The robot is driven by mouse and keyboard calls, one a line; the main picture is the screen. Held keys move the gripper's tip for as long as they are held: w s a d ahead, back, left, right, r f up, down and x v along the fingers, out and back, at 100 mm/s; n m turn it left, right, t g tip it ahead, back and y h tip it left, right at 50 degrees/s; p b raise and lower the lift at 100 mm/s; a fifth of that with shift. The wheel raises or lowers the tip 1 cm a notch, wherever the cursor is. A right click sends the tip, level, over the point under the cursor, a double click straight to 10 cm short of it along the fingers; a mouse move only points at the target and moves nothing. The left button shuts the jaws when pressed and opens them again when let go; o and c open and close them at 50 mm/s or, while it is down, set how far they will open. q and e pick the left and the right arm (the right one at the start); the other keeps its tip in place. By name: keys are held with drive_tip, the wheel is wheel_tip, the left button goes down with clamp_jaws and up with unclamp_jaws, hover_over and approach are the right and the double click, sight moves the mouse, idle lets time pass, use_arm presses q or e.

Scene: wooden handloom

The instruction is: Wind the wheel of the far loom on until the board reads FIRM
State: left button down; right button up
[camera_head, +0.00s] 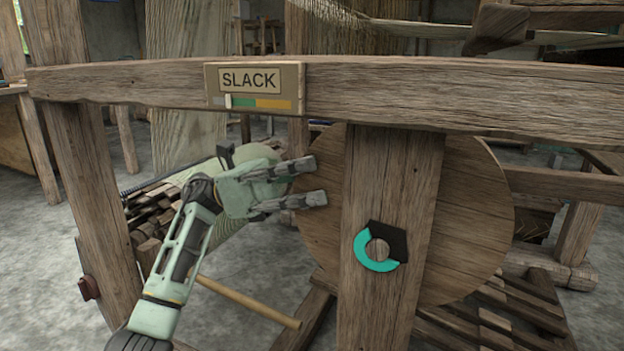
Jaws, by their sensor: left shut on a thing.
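The big round wooden wheel (470,215) stands upright behind a thick post (388,195) of the loom. A teal and dark ring-shaped piece (378,248) sits around the round hub on that post. The board (254,86) on the top beam reads SLACK. Its pale marker stands near the left of the bar, where grey meets green; yellow is at the right. My left gripper (306,183) is at the wheel's left rim, its two fingers pointing right and shut on the rim. The exact contact is hard to see. My right gripper is not in view.
The long top beam (420,98) crosses above my left gripper. A left post (95,200) and the middle post flank it. A pale wooden rod (248,302) lies low below the gripper. A slatted frame (510,310) lies at the lower right.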

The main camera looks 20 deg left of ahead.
use_arm(q)
drive_tip(key=c, duration=1.4)
unclamp_jaws()
drive_tip(key=v, duration=1.2)
